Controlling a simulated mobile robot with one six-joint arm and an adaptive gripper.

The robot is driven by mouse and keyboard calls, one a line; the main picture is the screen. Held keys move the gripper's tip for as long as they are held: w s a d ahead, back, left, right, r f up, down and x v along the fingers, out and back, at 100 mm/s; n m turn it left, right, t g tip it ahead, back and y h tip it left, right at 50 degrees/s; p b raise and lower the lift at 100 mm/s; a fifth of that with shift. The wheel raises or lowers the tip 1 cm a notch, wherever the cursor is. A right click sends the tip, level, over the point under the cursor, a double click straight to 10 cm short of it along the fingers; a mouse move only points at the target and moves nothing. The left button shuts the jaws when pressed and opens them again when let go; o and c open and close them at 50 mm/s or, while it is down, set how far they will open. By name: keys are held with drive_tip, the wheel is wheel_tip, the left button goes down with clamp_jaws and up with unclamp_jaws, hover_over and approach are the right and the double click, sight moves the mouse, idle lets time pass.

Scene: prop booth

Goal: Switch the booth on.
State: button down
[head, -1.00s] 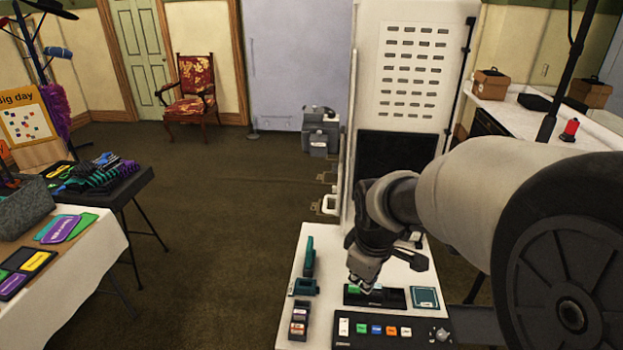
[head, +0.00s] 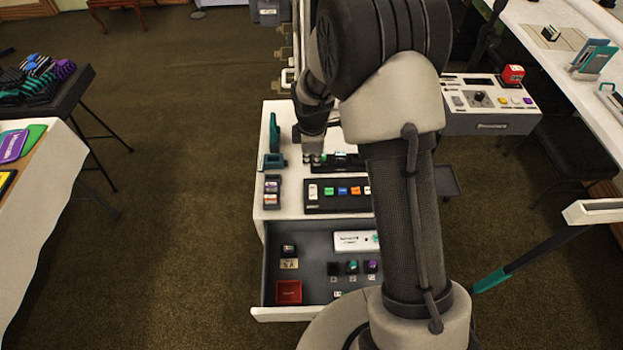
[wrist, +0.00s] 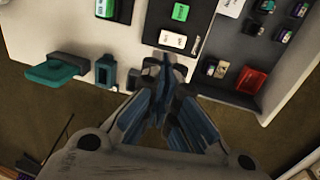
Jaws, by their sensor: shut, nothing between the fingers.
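A black button panel (head: 339,208) lies on the white booth counter, with a row of white, green, blue and orange buttons. My arm hides its right end. Its white button (wrist: 172,40) and green button (wrist: 180,12) show in the wrist view. My gripper (head: 313,159) points down over the counter behind the panel's left part. In the wrist view my gripper (wrist: 168,72) is shut and empty, its fingertips near the white button. I cannot tell whether they touch anything. No panel light is readable.
An open drawer (head: 288,313) juts out below the counter, holding a red tray (head: 288,291) and small stamps. A teal stapler (head: 274,135) stands at the counter's left. A grey box with a knob and buttons (head: 490,122) stands right. Open carpet lies left.

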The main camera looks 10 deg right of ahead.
sight(312, 185)
drive_tip(key=f+b, duration=0.1)
drive_tip(key=f, duration=0.3)
drive_tip(key=w+f+b, duration=0.1)
drive_tip(key=f, duration=0.3)
drive_tip(key=w+f+b, duration=0.1)
drive_tip(key=f, duration=0.4)
drive_tip(key=shift+d+b, duration=0.2)
drive_tip(key=shift+b, duration=0.2)
drive_tip(key=shift+f, duration=0.4)
drive_tip(key=shift+w+f+b, duration=0.3)
drive_tip(key=shift+f+b, duration=0.1)
drive_tip(key=shift+f, duration=0.25)
drive_tip(key=shift+r, duration=0.1)
drive_tip(key=shift+s+r, duration=0.1)
drive_tip(key=shift+s+a+r+p, duration=0.1)
drive_tip(key=shift+s+r+p, duration=0.2)
drive_tip(key=shift+s+p, duration=0.25)
drive_tip(key=shift+r, duration=0.1)
